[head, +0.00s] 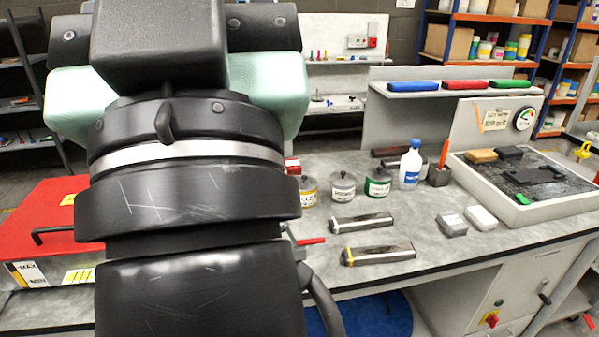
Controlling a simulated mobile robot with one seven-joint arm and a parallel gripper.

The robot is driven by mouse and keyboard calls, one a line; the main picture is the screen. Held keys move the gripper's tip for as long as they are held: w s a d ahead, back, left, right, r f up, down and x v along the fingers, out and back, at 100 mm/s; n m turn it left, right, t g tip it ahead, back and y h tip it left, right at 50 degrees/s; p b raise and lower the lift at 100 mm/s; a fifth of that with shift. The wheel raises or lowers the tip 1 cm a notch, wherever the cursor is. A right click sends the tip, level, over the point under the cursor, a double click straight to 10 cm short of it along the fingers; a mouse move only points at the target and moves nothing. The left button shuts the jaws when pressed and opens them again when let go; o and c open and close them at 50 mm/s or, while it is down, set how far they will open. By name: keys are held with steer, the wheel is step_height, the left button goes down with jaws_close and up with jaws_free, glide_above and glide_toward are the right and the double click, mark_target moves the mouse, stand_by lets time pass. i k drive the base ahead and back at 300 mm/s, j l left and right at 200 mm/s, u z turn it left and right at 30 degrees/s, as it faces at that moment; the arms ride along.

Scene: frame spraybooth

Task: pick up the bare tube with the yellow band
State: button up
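The bare metal tube with the yellow band (382,253) lies on the grey workbench, near its front edge. Its yellow band is around the left end. A second, similar metal tube (363,221) lies just behind it, apart from it, with a pale band at its left end. My own arm fills the left and centre-left of the head view, left of both tubes. My gripper's fingers cannot be made out, so what they hold is hidden.
Three lidded pots (343,187), a white spray bottle (411,165) and a dark holder (438,176) stand behind the tubes. Two small blocks (481,218) and a black-lined tray (523,208) are to the right. A red case (45,222) is at left.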

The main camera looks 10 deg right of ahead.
mark_target(356, 256)
steer(key=i+l+z, duration=0.15)
steer(key=i+z, duration=0.2)
steer(key=i, duration=0.4)
steer(key=i+j+z, duration=0.1)
steer(key=i+z, duration=0.2)
steer(key=i, duration=0.45)
